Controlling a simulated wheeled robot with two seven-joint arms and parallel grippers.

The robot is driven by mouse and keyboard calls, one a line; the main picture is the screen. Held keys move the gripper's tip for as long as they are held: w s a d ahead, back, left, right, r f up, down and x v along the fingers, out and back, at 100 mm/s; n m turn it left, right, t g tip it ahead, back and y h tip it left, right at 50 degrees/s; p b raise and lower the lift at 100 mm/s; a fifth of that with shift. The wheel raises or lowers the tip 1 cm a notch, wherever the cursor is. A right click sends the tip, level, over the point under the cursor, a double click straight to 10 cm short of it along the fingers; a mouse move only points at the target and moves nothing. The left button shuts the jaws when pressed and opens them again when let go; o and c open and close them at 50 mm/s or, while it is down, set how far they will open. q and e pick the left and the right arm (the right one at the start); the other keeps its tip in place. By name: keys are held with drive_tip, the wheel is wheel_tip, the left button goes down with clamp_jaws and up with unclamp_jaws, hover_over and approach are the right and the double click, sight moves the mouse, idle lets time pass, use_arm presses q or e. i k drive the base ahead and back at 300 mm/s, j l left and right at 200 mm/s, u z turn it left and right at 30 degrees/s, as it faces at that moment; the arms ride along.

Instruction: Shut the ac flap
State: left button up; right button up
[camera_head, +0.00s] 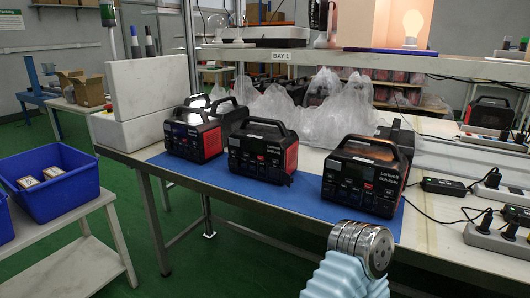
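Several black-and-red power stations with top handles stand upright on a blue mat (225,182) on the workbench. The nearest power station (362,180) is at the right end of the mat, its dark front facing me. Another power station (262,152) stands mid-mat, and one more (192,138) is at the left. Their fronts carry small sockets and panels, too small to make out. I cannot tell which part is the ac flap or whether one is open. A metal joint with a pale blue ribbed sleeve, part of my arm, shows at the bottom. No gripper fingers show.
White blocks (148,88) stand at the bench's left end. Clear plastic bags (335,110) lie behind the stations. Black adapters (444,187), cables and a power strip (497,240) lie on the right. A blue bin (50,198) stands on a side table. A shelf (440,66) spans above.

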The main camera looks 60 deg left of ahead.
sight(286, 178)
drive_tip(key=u, duration=2.05)
